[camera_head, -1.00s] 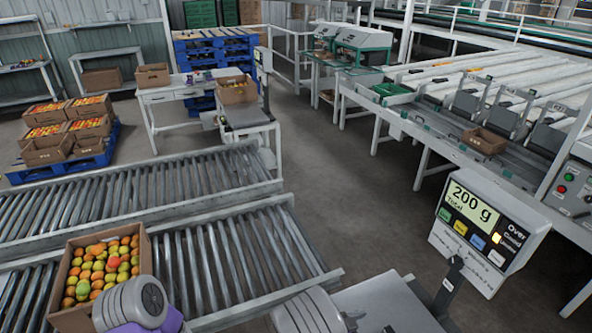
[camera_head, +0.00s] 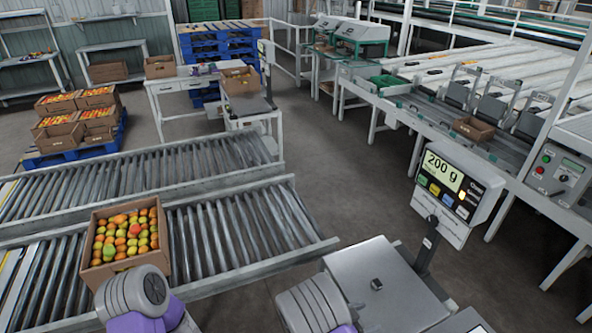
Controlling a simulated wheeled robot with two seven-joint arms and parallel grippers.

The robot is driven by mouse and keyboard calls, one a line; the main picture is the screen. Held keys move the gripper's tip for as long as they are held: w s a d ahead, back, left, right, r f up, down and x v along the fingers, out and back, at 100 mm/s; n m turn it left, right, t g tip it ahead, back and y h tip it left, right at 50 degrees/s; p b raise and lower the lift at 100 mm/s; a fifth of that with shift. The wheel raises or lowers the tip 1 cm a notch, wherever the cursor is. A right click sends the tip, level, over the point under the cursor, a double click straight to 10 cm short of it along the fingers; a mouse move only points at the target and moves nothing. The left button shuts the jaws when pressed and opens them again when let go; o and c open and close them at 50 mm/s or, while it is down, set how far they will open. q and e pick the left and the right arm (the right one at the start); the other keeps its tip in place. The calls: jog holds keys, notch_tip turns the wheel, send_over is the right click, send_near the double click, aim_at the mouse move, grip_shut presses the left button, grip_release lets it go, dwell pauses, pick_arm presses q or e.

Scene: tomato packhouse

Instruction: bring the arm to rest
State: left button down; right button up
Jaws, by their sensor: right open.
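My right arm (camera_head: 312,303) comes in at the bottom middle, a grey ridged link with a little purple. A small dark part of my right gripper (camera_head: 354,308) shows beside it, at the left edge of the scale's plate. Its fingers are mostly hidden, and I see nothing held. My left arm (camera_head: 135,298), grey and purple, is at the bottom left, close in front of the cardboard crate of tomatoes; its gripper is out of view.
A full tomato crate (camera_head: 84,268) stands on the near roller conveyor (camera_head: 235,232). The scale (camera_head: 345,272) has a grey plate with a small dark object on it; its display (camera_head: 447,187) reads 200 g. A sorting line (camera_head: 420,118) stands at the right. The floor between is clear.

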jog(key=s+f+n+y+b, duration=0.2)
jog(key=f+n+y, duration=0.15)
jog(key=f, duration=0.45)
jog(key=s+f+n+y+b, duration=0.15)
jog(key=f+y, duration=0.25)
jog(key=f, duration=0.5)
pick_arm(q)
notch_tip(320, 180, down, 10)
jog(key=w+b, duration=0.1)
jog(key=b, duration=0.4)
jog(key=shift+w+r, duration=0.2)
jog(key=shift+r, duration=0.05)
pick_arm(e)
jog(key=s+a+f+n+g+y, duration=0.2)
jog(key=s+a+y, duration=0.2)
jog(key=s+a, duration=0.1)
jog(key=s+a+f+n+g+y, duration=0.2)
jog(key=s+a+n+g+y, duration=0.1)
jog(key=s, duration=0.5)
jog(key=shift+s+a+f+y, duration=0.15)
jog(key=shift+a+f+y, duration=0.2)
jog(key=shift+a+y, duration=0.6)
